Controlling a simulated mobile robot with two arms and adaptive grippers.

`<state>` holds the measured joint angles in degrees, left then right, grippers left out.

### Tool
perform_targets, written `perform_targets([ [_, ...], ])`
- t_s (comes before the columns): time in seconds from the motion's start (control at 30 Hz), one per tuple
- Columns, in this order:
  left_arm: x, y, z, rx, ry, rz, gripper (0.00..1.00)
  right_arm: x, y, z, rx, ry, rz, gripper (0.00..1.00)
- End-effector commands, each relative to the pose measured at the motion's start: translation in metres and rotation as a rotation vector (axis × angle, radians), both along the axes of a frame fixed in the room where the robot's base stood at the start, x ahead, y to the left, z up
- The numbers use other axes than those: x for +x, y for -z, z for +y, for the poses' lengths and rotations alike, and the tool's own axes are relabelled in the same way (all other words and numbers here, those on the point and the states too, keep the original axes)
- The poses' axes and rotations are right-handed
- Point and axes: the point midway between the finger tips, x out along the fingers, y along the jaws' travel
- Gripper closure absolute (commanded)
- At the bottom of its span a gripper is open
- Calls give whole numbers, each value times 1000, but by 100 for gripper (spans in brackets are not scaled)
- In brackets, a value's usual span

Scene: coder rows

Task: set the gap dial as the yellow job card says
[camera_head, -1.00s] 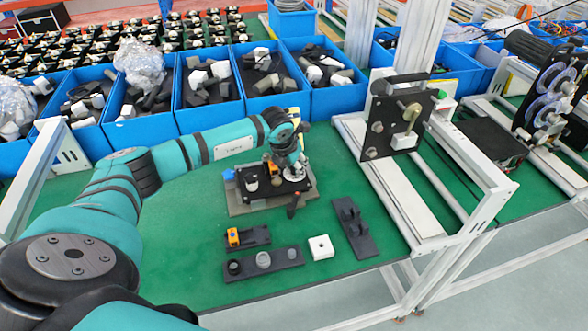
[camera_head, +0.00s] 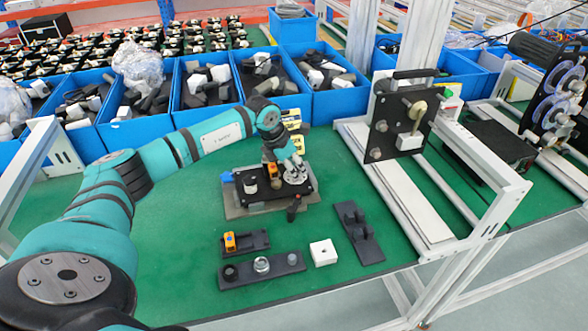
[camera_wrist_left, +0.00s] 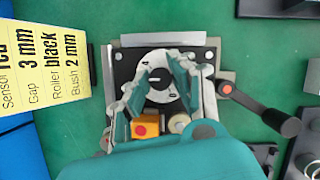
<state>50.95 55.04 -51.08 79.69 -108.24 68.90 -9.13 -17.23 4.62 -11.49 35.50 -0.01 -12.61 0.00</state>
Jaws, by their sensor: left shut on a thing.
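The gap dial (camera_wrist_left: 160,97) is a white round face with dark marks and a black centre knob on the black plate of the fixture (camera_head: 240,208). My left gripper (camera_wrist_left: 160,80) is over it, its two fingers shut on the dial's knob from both sides; it shows in the head view too (camera_head: 293,171). The fingers hide part of the face, so I cannot read the setting. The yellow job card (camera_wrist_left: 45,60) reads "Gap 3 mm", "Roller black", "Bush 2 mm"; its sensor line is partly cut off. My right gripper is out of view.
An orange sensor block (camera_wrist_left: 145,127) and a pale roller (camera_wrist_left: 179,122) sit beside the dial. A black crank handle (camera_wrist_left: 278,122) sticks out right. In front lie dark part holders (camera_head: 262,268) and a white block (camera_head: 323,252). A white frame (camera_head: 440,215) stands right; blue bins (camera_head: 208,116) stand behind.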

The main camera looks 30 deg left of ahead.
Motion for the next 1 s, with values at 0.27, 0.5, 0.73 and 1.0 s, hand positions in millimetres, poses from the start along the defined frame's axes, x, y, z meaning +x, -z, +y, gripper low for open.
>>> perform_targets([
  [0.27,0,-1,1,2,0,-1,100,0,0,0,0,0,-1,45],
  [0.5,0,-1,1,1,0,0,54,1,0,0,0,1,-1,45],
  [0.73,0,-1,1,1,0,0,54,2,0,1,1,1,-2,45],
  [1.0,-10,-28,6,2,0,-3,54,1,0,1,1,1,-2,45],
])
